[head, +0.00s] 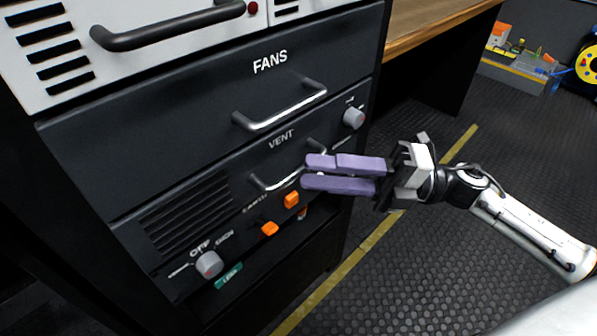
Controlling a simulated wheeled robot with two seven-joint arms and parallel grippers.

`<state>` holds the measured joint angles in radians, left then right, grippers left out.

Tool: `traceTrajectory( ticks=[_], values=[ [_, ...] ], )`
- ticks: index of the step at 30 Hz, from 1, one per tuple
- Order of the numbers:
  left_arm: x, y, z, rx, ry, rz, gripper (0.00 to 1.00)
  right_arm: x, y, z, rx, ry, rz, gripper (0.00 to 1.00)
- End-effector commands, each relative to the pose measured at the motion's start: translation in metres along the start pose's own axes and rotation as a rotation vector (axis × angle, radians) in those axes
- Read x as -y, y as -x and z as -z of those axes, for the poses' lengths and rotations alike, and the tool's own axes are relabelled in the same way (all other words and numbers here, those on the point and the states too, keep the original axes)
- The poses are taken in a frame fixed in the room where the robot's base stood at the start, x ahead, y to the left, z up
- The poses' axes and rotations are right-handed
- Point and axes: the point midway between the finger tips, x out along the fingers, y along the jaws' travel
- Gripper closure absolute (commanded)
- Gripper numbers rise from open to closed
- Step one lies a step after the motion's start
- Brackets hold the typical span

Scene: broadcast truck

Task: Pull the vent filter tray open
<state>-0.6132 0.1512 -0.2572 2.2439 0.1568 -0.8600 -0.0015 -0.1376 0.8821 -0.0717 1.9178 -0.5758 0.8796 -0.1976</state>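The vent filter tray is the dark panel marked VENT (236,170), low in the rack, with a slatted grille at its left. It looks flush with the panel above. Its metal handle (277,183) juts out below the label. My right gripper (304,171) comes in from the right at this handle. Its two purple fingers are close together, one above the other, with the handle's bar running in between their tips. The fingers hide the right part of the bar. My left gripper is not in view.
Above is the FANS drawer (215,100) with its own handle (280,110). Grey knobs (354,117) (209,264) and orange switches (291,199) sit near the vent handle. Dark floor (440,255) with a yellow line lies open to the right, and a wooden desktop (430,22) stands behind.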

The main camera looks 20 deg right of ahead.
Motion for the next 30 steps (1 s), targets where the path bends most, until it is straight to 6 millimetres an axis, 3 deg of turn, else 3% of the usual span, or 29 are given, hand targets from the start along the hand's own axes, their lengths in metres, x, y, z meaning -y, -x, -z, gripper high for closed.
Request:
traceTrajectory(
  ticks=[7,18,24,30],
  values=[
    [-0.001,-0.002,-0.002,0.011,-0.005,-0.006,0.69,-0.001,-0.034,0.000,0.000,0.000,-0.003,0.71],
    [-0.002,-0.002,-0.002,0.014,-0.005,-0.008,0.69,0.000,-0.040,0.000,0.002,-0.002,-0.001,0.71],
    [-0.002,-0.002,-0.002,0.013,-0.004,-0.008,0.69,0.000,-0.040,0.000,0.002,-0.003,-0.001,1.00],
    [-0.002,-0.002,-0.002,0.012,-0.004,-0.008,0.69,0.000,-0.040,0.000,0.002,-0.003,-0.001,1.00]
  ],
)
